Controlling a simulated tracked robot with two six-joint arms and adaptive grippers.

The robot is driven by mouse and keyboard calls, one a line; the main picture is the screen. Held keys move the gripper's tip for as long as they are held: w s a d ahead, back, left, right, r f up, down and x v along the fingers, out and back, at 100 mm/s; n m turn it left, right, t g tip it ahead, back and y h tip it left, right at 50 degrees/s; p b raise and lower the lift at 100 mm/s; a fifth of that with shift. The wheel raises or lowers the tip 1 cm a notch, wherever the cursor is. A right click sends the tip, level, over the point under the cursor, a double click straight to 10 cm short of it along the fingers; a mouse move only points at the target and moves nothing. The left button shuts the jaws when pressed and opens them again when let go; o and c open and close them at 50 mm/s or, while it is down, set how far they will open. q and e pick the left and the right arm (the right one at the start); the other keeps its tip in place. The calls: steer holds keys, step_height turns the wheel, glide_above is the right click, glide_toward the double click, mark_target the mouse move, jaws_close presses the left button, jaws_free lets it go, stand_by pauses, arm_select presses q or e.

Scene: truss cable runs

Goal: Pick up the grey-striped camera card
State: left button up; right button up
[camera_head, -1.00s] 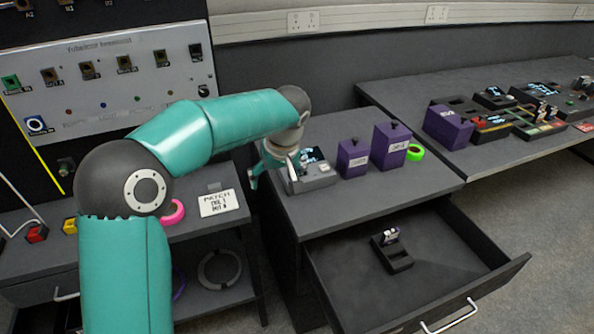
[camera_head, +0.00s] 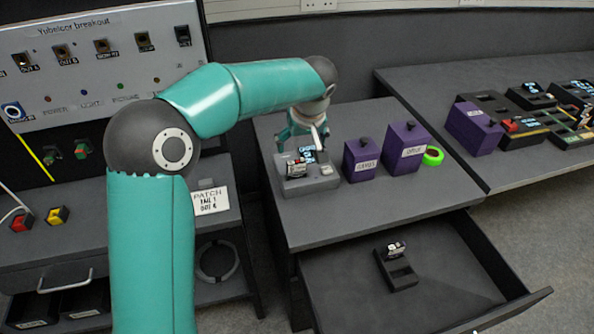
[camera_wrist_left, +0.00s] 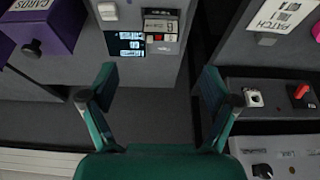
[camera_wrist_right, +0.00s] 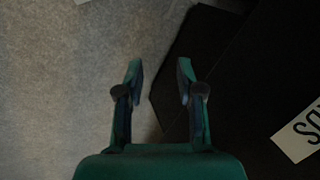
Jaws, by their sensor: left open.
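A small pale card (camera_head: 297,167) sits at a grey reader block (camera_head: 320,183) with a lit screen on the middle desk; its stripe is too small to make out. In the left wrist view the reader (camera_wrist_left: 150,65) shows at the top, with a pale card (camera_wrist_left: 160,25) in it. Another pale card (camera_head: 396,247) stands in a dark holder (camera_head: 402,275) in the open drawer. I cannot tell which card is grey-striped. My left gripper (camera_head: 306,137) is open and empty at the reader's far side; its fingers (camera_wrist_left: 158,80) are apart. My right gripper (camera_wrist_right: 160,80) is open and empty above the floor.
The drawer (camera_head: 350,290) is pulled out and mostly bare. A patch label (camera_head: 210,200) lies on the left bench. The right desk holds several devices.

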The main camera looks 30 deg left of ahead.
mark_target(297, 163)
arm_select(q)
steer(key=x, duration=0.5)
steer(key=shift+w+f, duration=0.1)
steer(key=shift+f, duration=0.1)
steer(key=shift+a+f, duration=0.25)
steer(key=shift+f, duration=0.25)
steer(key=x, duration=0.1)
steer(key=p+x, duration=0.1)
steer(key=x, duration=0.2)
steer(key=shift+d+f+p, duration=0.25)
steer(key=shift+f+p, duration=0.05)
steer(key=shift+f, duration=0.1)
steer(key=shift+a+f, duration=0.15)
steer(key=shift+f, duration=0.2)
steer(key=c, duration=1.3)
steer(key=shift+o, duration=0.2)
steer(key=shift+r, duration=0.2)
